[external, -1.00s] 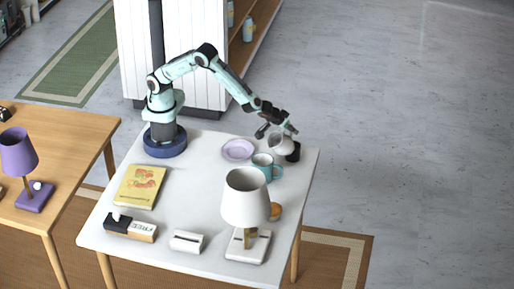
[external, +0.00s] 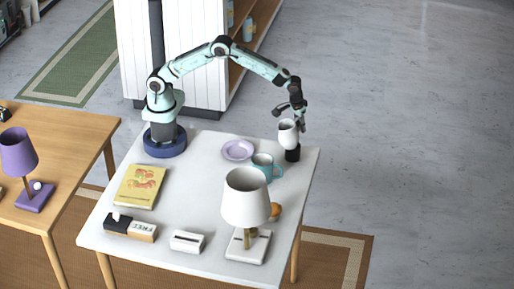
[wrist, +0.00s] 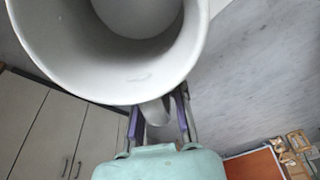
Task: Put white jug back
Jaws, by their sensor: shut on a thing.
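The white jug (external: 288,134) is near the table's far right corner in the external view, roughly upright. My gripper (external: 298,112) is at its upper right side. In the wrist view my gripper (wrist: 158,108) is shut on the handle of the jug (wrist: 60,62), with the purple finger pads on either side of it. The jug's open mouth faces this camera and its visible inside looks empty. A small black stand (external: 293,155) is just below the jug in the external view; I cannot tell whether they touch.
A teal mug (external: 262,170) and a lilac plate (external: 238,149) stand left of the jug. A white lamp (external: 246,197), a yellow book (external: 140,186) and a white box (external: 187,241) are on the white table (external: 200,200). The table's right edge is close to the jug.

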